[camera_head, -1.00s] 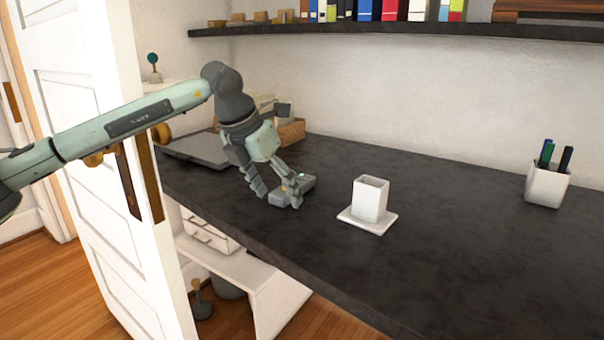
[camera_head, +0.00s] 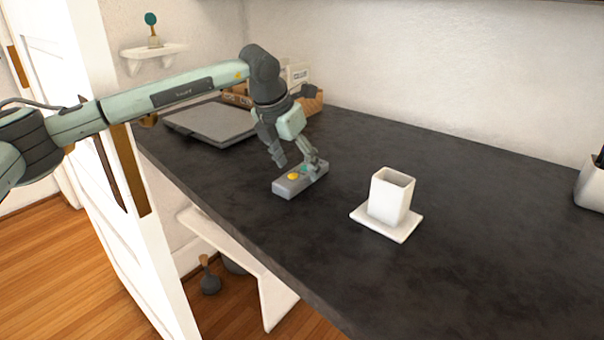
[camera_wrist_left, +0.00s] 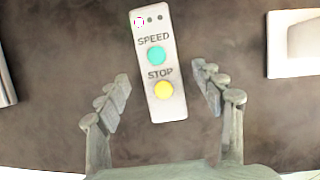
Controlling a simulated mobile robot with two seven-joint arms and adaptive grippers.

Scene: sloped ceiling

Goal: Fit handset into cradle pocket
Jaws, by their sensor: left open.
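The handset (camera_head: 288,188) is a grey box lying on the dark desk, with a yellow and a teal button. In the left wrist view the handset (camera_wrist_left: 164,104) shows its words SPEED and STOP and lies between the two fingers, with a gap on each side. My left gripper (camera_head: 296,168) is open over it, fingers pointing down; it also shows in the left wrist view (camera_wrist_left: 163,98). The white cradle (camera_head: 402,228) is a square upright pocket on a flat base, to the right of the handset. Its pocket looks empty. My right gripper is not in view.
The desk between handset and cradle is clear. A white door (camera_head: 100,190) stands at the left.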

